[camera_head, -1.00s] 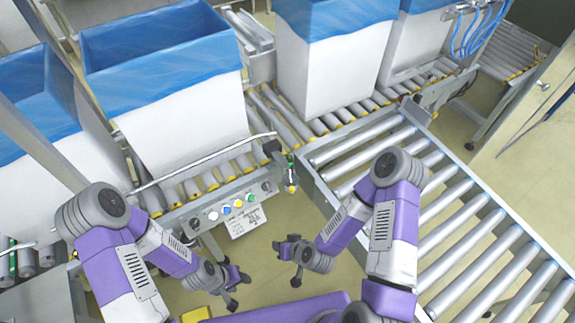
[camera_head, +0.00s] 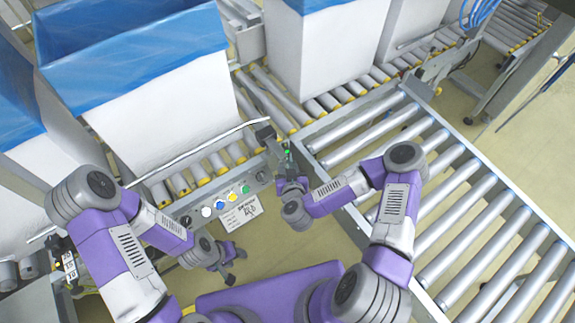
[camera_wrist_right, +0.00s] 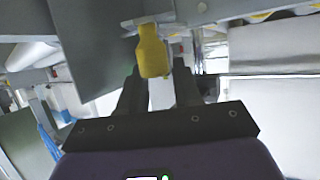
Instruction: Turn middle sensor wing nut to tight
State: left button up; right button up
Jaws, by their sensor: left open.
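A yellow wing-nut-shaped part (camera_wrist_right: 152,52) shows in the right wrist view, just ahead of my right fingertips and slightly left of the middle of their gap. My right gripper (camera_wrist_right: 160,78) has its fingers apart, with nothing held between them. In the head view my right gripper (camera_head: 288,184) is at the sensor (camera_head: 287,153) with a small green light, at the conveyor's near corner. It hides the sensor's lower part and the wing nut there. My left gripper (camera_head: 232,268) is open and empty, below the button panel and away from the sensor.
A button panel (camera_head: 222,203) with coloured buttons and a label is mounted on the conveyor's front edge. A lined white box (camera_head: 165,115) stands on the rollers behind it. A roller conveyor (camera_head: 455,215) fills the right side. Bare floor lies between my arms.

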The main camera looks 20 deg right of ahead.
jog(key=shift+x, duration=1.1)
jog(key=shift+c, duration=0.3)
grip_shut()
jog(key=shift+a, duration=0.1)
